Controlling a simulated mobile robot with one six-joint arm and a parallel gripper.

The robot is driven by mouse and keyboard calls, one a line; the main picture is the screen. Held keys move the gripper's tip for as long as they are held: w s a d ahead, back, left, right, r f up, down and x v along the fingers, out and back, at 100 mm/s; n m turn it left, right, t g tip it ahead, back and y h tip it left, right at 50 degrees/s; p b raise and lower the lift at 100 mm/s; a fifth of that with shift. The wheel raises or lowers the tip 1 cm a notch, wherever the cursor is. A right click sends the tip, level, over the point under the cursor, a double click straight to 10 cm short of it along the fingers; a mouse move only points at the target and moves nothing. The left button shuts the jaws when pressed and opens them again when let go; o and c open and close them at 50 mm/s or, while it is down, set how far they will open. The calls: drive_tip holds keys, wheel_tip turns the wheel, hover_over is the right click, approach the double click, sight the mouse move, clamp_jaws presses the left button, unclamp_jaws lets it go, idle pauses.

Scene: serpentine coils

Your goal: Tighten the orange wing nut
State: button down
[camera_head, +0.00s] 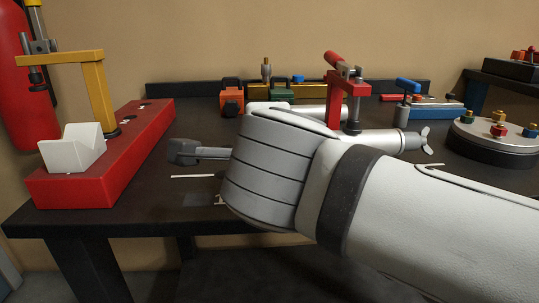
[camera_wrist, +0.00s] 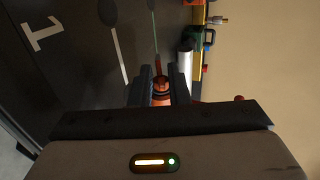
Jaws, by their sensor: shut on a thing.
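My gripper (camera_wrist: 162,80) shows in the wrist view with its two dark fingers close on either side of a small orange piece. This piece looks like the orange wing nut (camera_wrist: 161,86); its wings and what it sits on are mostly hidden by the fingers.
A red block with a yellow arm (camera_head: 95,165) and a white V-shaped cradle (camera_head: 75,150) stand at the left. A red toggle clamp (camera_head: 347,95) is behind my wrist. A round plate with coloured knobs (camera_head: 490,143) stands at the right. Bare dark bench (camera_head: 95,222) shows front left.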

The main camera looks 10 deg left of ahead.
drive_tip(key=shift+a, duration=0.15)
idle(1.4)
drive_tip(key=c, duration=1.6)
unclamp_jaws()
drive_tip(key=shift+p+v, duration=0.55)
drive_tip(key=shift+v, duration=3.35)
drive_tip(key=shift+f, duration=0.2)
